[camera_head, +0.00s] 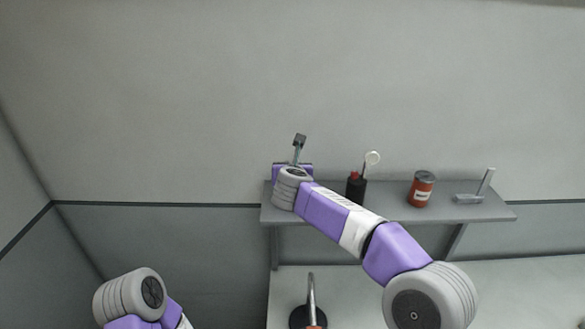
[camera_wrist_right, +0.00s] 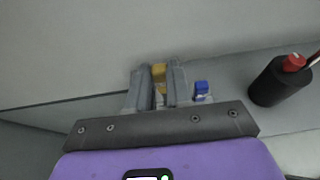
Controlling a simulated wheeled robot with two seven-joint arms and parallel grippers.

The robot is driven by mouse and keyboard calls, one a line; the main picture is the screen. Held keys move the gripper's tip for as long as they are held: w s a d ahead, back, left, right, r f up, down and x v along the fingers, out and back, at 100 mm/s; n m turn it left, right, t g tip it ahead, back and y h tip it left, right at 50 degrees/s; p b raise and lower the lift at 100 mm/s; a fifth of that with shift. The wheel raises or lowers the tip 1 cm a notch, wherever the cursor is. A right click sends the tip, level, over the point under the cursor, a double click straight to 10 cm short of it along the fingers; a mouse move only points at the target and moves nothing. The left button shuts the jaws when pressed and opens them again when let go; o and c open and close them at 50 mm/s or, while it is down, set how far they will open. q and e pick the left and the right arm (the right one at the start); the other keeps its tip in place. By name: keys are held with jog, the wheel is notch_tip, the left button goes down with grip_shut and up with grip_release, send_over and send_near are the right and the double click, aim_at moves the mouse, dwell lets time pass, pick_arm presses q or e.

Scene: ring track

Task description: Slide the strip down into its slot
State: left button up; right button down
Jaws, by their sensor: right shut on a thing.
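My right gripper (camera_wrist_right: 159,86) shows in the right wrist view, its two grey fingers shut on a narrow yellow piece, which looks like the strip (camera_wrist_right: 158,73). Only a small part of the strip shows between the fingers. A small blue block (camera_wrist_right: 201,90) is just right of the fingers. I cannot make out the slot, nor whether the strip touches anything. In the head view my right arm reaches to the left end of the shelf, and its wrist hides the fingers and the strip. My left arm is at the lower left, with its gripper out of view.
The grey wall shelf (camera_head: 455,213) holds a black cup (camera_head: 356,191) with tools, a red can (camera_head: 422,189) and a grey L-shaped stand (camera_head: 485,185). The black cup also shows right of my gripper (camera_wrist_right: 275,84). A dark-based upright object (camera_head: 309,315) stands below.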

jog(key=shift+f+b, duration=2.2)
jog(key=shift+f, duration=0.35)
jog(key=c, duration=1)
grip_release()
jog(key=shift+o, duration=0.3)
jog(key=shift+s, duration=0.1)
jog(key=b+v, duration=0.1)
jog(key=v, duration=0.6)
jog(key=shift+s, duration=0.15)
jog(key=shift+r, duration=0.1)
